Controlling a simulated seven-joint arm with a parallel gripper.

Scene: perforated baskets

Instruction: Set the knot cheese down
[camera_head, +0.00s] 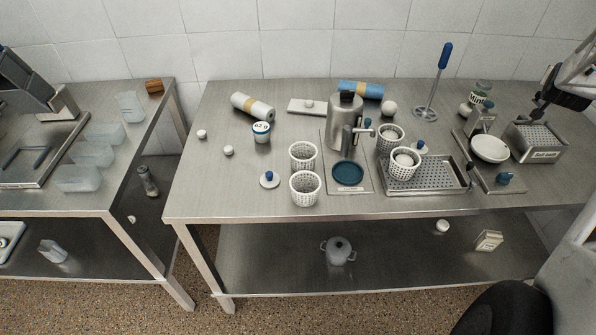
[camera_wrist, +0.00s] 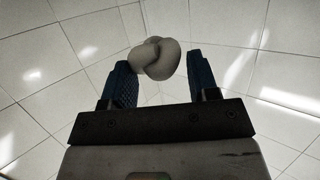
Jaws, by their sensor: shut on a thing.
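The knot cheese (camera_wrist: 155,58) is a smooth, off-white twisted lump in the wrist view. My gripper (camera_wrist: 160,64) is shut on it, with a blue finger on either side and the lump at the fingertips. Behind it in the wrist view are only white wall tiles, so it is held clear of any surface there. In the head view my gripper (camera_head: 541,104) is at the upper right, above the right end of the steel table (camera_head: 225,190). The held cheese cannot be made out there.
A perforated steel box (camera_head: 537,143) with a label and a white bowl (camera_head: 490,149) stand close to my gripper. A perforated drain tray (camera_head: 440,177), white baskets (camera_head: 305,188) and a steel dispenser (camera_head: 344,122) fill the middle.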

